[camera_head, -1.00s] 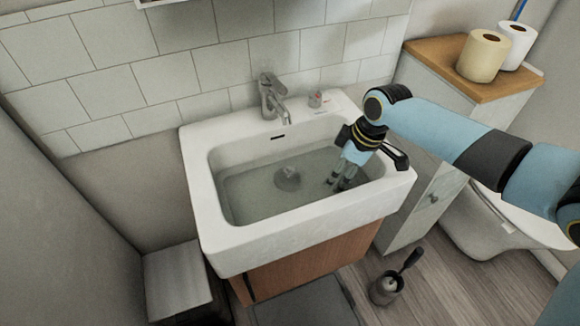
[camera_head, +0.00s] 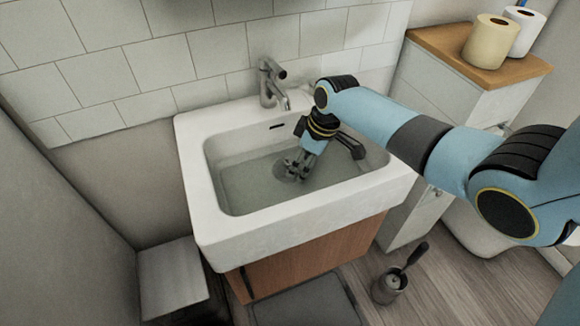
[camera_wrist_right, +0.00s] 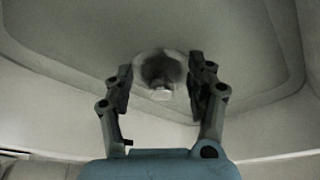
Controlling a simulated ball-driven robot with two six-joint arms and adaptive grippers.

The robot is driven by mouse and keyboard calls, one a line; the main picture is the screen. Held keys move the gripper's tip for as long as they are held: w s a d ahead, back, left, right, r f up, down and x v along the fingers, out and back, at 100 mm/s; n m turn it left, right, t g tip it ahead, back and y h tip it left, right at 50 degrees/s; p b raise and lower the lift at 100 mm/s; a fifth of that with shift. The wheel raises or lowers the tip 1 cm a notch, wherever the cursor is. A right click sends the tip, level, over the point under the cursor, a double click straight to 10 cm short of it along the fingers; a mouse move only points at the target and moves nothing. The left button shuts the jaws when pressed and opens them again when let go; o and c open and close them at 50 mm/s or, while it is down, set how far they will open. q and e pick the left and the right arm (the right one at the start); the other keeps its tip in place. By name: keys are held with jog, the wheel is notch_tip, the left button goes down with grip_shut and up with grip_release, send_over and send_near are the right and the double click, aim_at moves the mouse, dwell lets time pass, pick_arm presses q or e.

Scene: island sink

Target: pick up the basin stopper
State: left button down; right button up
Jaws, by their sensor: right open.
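The basin stopper (camera_head: 283,170) is a round grey piece at the bottom of the white sink (camera_head: 310,213), partly hidden by my right gripper in the head view. In the right wrist view the stopper (camera_wrist_right: 161,72) shows as a dark round shape with a pale lower edge, between and a little beyond the fingertips. My right gripper (camera_head: 298,167) is open and points down into the basin beside the stopper; its two fingers (camera_wrist_right: 160,88) stand apart on either side of it. I cannot tell whether a finger touches it. My left gripper is not in view.
The sink holds water. A grey faucet (camera_head: 270,85) stands at its back edge, left of my right arm. The basin's walls surround the gripper. A wooden-topped cabinet (camera_head: 480,66) with paper rolls stands at the right, and a toilet brush holder (camera_head: 388,288) on the floor.

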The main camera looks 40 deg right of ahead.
aim_at(290, 160)
jog(key=w+a, duration=0.2)
jog(key=w, duration=0.1)
jog(key=shift+f, duration=0.55)
jog(key=shift+d, duration=0.1)
grip_shut()
